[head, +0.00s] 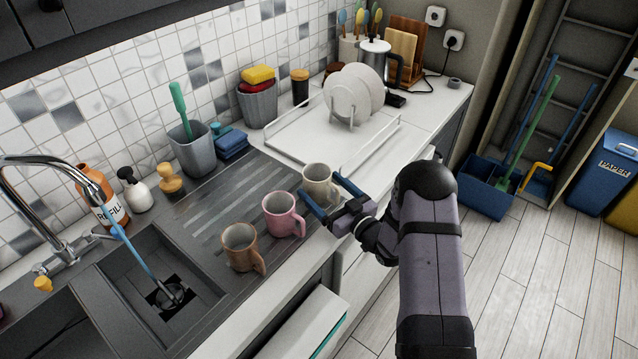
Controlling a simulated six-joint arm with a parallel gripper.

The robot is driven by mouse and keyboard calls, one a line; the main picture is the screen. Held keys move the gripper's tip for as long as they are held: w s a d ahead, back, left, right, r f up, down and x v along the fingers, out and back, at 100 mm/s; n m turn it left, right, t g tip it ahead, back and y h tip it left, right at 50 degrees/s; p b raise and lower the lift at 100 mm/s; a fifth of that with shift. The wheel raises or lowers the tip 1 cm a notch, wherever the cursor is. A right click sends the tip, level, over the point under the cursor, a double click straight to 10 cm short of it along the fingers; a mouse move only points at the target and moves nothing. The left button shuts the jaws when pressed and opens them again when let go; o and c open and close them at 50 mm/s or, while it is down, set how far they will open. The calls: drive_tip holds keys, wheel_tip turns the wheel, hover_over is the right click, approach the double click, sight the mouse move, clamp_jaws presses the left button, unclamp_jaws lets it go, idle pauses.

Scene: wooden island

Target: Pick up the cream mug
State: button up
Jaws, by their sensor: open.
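The cream mug (318,174) stands upright at the right end of the dark ribbed drainboard, the farthest of three mugs in a row. My gripper (321,187) is open, with its blue fingertips spread to the left and right of the mug's near side. Part of the mug's lower body is hidden by the fingers and the gripper. I cannot tell whether either finger touches it. A pink mug (279,216) stands just left of the left finger, and a brown mug (239,248) stands farther left.
A white tray (290,150) with a rack of plates (354,95) lies behind the cream mug. The sink (150,290) and its tap are at left. A grey cup with a green brush (190,140) stands by the wall. The floor at right is mostly clear.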

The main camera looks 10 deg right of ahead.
drive_tip(key=shift+x, duration=1.15)
drive_tip(key=c, duration=1.4)
drive_tip(key=shift+r, duration=0.25)
drive_tip(key=shift+r+b, duration=1)
drive_tip(key=shift+r, duration=3.7)
drive_tip(key=shift+r, duration=0.1)
